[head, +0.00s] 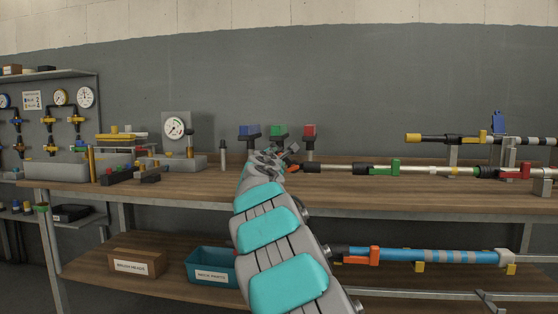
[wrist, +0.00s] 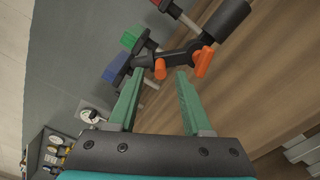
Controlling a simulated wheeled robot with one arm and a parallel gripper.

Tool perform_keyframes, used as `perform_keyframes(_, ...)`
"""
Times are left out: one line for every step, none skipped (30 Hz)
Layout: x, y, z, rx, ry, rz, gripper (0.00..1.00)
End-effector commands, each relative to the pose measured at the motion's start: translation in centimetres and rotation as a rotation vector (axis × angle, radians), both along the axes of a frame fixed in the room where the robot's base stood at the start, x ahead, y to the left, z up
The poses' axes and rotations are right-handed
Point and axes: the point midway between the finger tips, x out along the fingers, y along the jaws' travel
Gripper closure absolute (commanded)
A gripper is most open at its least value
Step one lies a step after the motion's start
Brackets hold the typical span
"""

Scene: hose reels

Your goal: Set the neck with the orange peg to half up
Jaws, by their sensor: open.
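A black neck (wrist: 182,56) with orange parts shows in the wrist view, branching off a thicker black rod (wrist: 228,20). One orange peg (wrist: 160,69) stands at the neck's left part, and another orange piece (wrist: 204,61) is at the joint with the rod. My gripper (wrist: 158,78) is open. Its green fingers point at the neck, with the left orange peg just beyond and between their tips; I see no clear contact. In the head view my gripper (head: 285,154) is at the orange-tipped black end (head: 305,168) of a horizontal pole, partly hiding it.
Blue (head: 249,130), green (head: 279,130) and red (head: 309,130) blocks on posts stand close behind my gripper. A yellow-tipped pole (head: 440,138) is at the right. The workbench (head: 360,196) is clear in front. A blue pole (head: 430,256) lies below.

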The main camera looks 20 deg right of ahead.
Motion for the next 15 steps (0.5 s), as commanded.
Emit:
perform_keyframes(-0.6,0.4,-0.1,-0.003,0.001,0.000,0.51)
perform_keyframes(-0.9,0.6,-0.1,-0.002,0.001,-0.001,0.51)
perform_keyframes(-1.3,0.8,0.0,-0.002,0.000,-0.002,0.51)
perform_keyframes(-1.6,1.0,0.0,-0.002,0.000,-0.003,0.51)
perform_keyframes(-1.9,1.1,0.0,-0.002,0.001,-0.003,0.51)
perform_keyframes(-2.2,1.4,0.0,-0.002,0.000,-0.002,0.51)
perform_keyframes(-2.4,1.6,0.0,-0.002,0.000,-0.002,0.51)
perform_keyframes(-2.6,1.7,0.0,-0.001,0.000,-0.001,0.51)
perform_keyframes(-2.9,1.9,0.0,-0.001,0.001,-0.001,0.51)
perform_keyframes(-3.1,2.0,0.0,0.000,0.000,-0.001,0.51)
perform_keyframes(-3.2,2.1,0.0,0.000,0.000,-0.002,0.51)
perform_keyframes(-3.4,2.2,-0.1,0.000,0.001,-0.003,0.51)
perform_keyframes(-3.5,2.3,-0.1,0.000,0.001,-0.003,0.51)
perform_keyframes(-3.6,2.3,-0.1,0.000,0.001,-0.003,0.51)
perform_keyframes(-3.7,2.4,-0.1,0.000,0.002,-0.003,0.51)
